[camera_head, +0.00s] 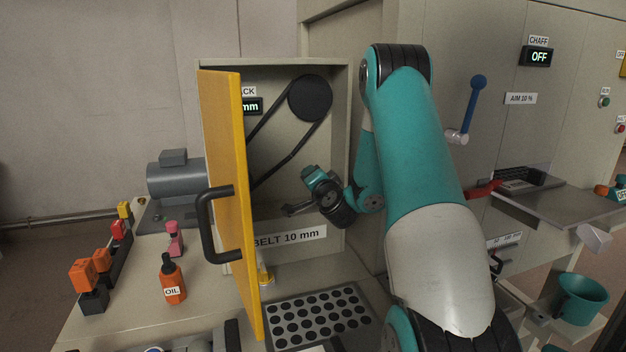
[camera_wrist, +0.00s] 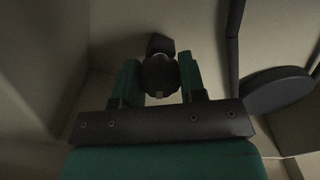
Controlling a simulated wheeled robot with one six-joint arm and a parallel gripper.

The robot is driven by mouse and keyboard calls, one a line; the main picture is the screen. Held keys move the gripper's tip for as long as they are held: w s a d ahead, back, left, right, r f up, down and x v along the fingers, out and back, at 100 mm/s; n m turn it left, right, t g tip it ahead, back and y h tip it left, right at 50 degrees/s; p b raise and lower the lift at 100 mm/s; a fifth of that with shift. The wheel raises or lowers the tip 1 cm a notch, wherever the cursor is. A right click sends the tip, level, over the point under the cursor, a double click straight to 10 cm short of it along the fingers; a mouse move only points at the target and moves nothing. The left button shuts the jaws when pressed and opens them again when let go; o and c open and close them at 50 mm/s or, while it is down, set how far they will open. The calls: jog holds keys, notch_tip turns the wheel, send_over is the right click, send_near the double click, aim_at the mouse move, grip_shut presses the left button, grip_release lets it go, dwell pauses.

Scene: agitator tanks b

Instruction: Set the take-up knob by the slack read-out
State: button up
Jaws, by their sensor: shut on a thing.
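The take-up knob (camera_wrist: 160,76) is dark and lobed. In the wrist view it sits between the two green fingers of my gripper (camera_wrist: 159,68), which is shut on it. In the head view my gripper (camera_head: 292,209) reaches into the open belt cabinet, low under the belt; the knob cannot be made out there. The slack read-out (camera_head: 254,107) is on the cabinet's back wall. The yellow door hides its left part, and only "mm" shows. The label below it reads "BELT 10 mm" (camera_head: 290,237).
The yellow door (camera_head: 228,200) with a black handle (camera_head: 207,225) stands open left of my arm. A black belt runs from a pulley (camera_head: 310,98) above my gripper. An orange oil bottle (camera_head: 172,282) and a perforated plate (camera_head: 318,312) are on the bench.

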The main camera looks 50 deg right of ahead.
dwell(0.4)
jog(key=o, duration=0.9)
